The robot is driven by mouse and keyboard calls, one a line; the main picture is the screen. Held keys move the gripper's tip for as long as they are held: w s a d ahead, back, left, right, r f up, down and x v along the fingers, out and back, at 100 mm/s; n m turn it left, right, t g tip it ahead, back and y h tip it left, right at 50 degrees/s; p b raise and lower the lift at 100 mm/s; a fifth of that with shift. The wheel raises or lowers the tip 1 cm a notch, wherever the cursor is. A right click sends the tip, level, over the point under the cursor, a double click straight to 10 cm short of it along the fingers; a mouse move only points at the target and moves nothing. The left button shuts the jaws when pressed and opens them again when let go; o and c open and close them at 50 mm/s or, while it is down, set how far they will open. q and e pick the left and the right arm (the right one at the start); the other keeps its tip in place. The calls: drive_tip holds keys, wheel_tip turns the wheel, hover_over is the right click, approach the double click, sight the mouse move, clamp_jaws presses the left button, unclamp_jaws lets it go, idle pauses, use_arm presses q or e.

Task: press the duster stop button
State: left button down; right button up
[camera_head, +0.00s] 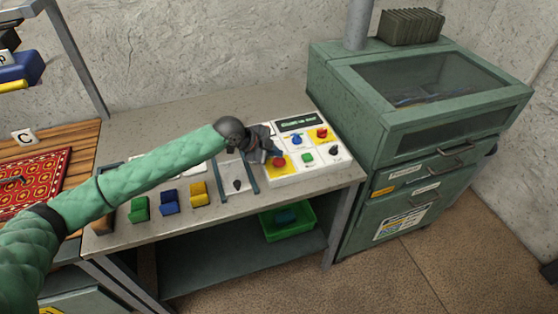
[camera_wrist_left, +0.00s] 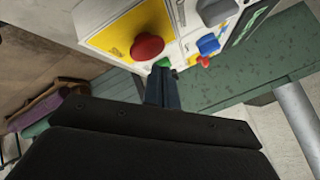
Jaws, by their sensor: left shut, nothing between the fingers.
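The white control panel (camera_head: 318,173) stands on the bench's right end. It has a red button (camera_head: 278,162) on a yellow patch at the lower left, and another red control (camera_head: 321,132) on yellow at the upper right. No readable label says which one stops the duster. My left gripper (camera_head: 273,153) is shut and empty just above the lower-left red button, partly covering that corner. In the left wrist view, the large red button (camera_wrist_left: 147,46) sits left of the closed fingertips (camera_wrist_left: 163,72), and a green button shows just beyond them. I cannot tell whether anything touches. My right gripper is not in view.
Blue (camera_head: 297,139), green (camera_head: 307,158) and black (camera_head: 334,150) controls sit close together on the panel. Green, blue and yellow blocks (camera_head: 198,193) stand along the bench's front. A green cabinet (camera_head: 345,105) stands close on the right. A green bin is on the shelf below.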

use_arm(q)
drive_tip(key=shift+f, duration=0.15)
drive_tip(key=shift+f, duration=0.25)
idle(0.4)
drive_tip(key=shift+f+b, duration=0.35)
drive_tip(key=shift+f, duration=0.2)
idle(0.5)
drive_tip(key=shift+r, duration=0.1)
drive_tip(key=shift+r+p, duration=0.6)
drive_tip(key=shift+r, duration=0.3)
